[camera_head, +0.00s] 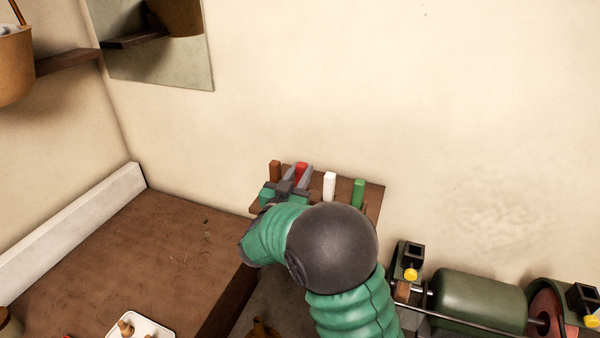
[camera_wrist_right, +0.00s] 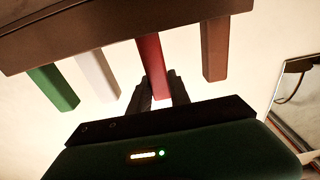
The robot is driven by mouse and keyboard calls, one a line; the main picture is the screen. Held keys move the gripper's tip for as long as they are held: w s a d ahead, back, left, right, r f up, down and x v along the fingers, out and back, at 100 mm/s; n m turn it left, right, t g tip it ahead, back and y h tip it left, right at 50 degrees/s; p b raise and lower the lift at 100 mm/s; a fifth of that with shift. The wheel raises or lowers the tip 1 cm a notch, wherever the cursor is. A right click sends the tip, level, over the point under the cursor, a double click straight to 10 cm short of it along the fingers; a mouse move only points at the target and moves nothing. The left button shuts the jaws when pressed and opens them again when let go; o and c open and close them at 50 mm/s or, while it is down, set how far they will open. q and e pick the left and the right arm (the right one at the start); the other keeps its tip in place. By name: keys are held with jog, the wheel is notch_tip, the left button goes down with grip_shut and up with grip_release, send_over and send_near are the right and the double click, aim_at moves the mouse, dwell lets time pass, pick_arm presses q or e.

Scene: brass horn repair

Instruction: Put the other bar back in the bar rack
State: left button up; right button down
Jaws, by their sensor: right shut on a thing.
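The wooden bar rack (camera_head: 374,198) is on the wall at the centre of the head view, partly hidden by my right arm. It spans the top of the right wrist view (camera_wrist_right: 50,43). My right gripper (camera_head: 298,177) is at the rack, shut on the red bar (camera_head: 301,168). In the wrist view the red bar (camera_wrist_right: 152,60) runs between the fingers (camera_wrist_right: 161,90) and meets the rack's edge. I cannot tell how deep it sits. A brown bar (camera_head: 275,171), a white bar (camera_head: 329,186) and a green bar (camera_head: 358,192) stand in the rack. My left gripper is out of view.
A brown workbench (camera_head: 150,240) lies to the left, with a white tray (camera_head: 142,328) near its front. A green cylindrical machine (camera_head: 480,302) with yellow knobs stands at the lower right. A mirror (camera_head: 160,50) hangs on the wall. The wall above the rack is clear.

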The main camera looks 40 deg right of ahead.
jog(key=shift+f+b, duration=0.45)
jog(key=shift+f, duration=0.15)
jog(key=c, duration=1.1)
grip_release()
jog(key=shift+r, duration=0.1)
jog(key=shift+s+a, duration=0.15)
jog(key=shift+a, duration=0.2)
jog(key=b+v, duration=0.5)
jog(key=v, duration=1.1)
jog(key=shift+s, duration=0.1)
